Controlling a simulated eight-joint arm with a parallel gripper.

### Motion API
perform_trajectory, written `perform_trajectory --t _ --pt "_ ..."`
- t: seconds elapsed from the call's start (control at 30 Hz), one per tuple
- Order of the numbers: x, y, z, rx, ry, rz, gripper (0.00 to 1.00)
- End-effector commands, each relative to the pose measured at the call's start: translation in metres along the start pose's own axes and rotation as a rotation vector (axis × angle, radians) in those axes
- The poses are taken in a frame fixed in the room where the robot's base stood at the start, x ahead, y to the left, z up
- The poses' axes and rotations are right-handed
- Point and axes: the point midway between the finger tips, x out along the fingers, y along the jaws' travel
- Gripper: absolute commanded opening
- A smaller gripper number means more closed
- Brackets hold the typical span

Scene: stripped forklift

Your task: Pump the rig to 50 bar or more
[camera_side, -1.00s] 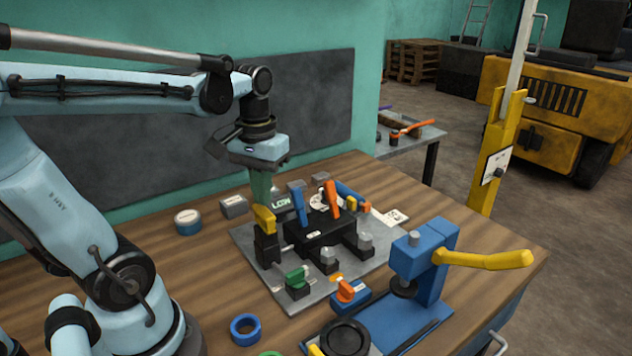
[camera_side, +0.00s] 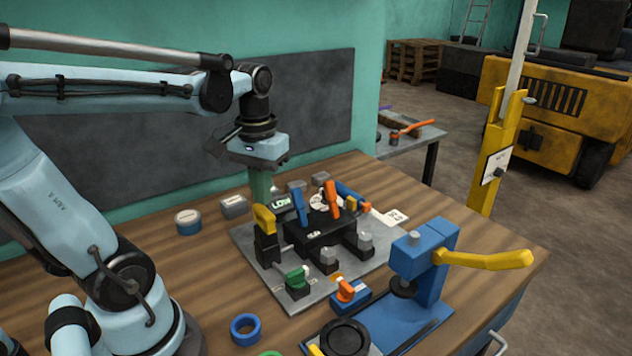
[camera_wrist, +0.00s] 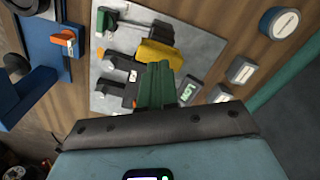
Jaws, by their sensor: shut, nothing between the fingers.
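The rig is a grey plate (camera_side: 293,297) on the bench, carrying a black block (camera_side: 318,236) with several levers. A yellow handle (camera_side: 264,219) sits on a black post at its left; it also shows in the wrist view (camera_wrist: 156,53). Behind it a small display (camera_side: 281,203) shows green text that looks like "LOW"; a white dial (camera_side: 318,202) stands farther right, its reading too small to make out. My gripper (camera_side: 260,200) points down, green fingers shut and empty, right by the yellow handle. In the wrist view the fingertips (camera_wrist: 159,68) overlap its edge; I cannot tell whether they touch.
Blue (camera_side: 299,208) and orange (camera_side: 331,199) levers stand close to the right of my gripper. Green (camera_side: 297,278) and orange (camera_side: 345,288) knobs are in front. A blue press (camera_side: 424,265) with a yellow arm stands front right.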

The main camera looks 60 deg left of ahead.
Motion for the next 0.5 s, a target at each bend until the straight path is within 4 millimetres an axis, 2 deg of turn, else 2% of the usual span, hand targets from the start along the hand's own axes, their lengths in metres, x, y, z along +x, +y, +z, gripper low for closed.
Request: perform_trajectory --t 0.17,0.5 --pt "0.002 0.000 0.000 0.000 0.000 0.000 0.00" --pt "0.019 0.000 0.000 0.000 0.000 0.000 0.00"
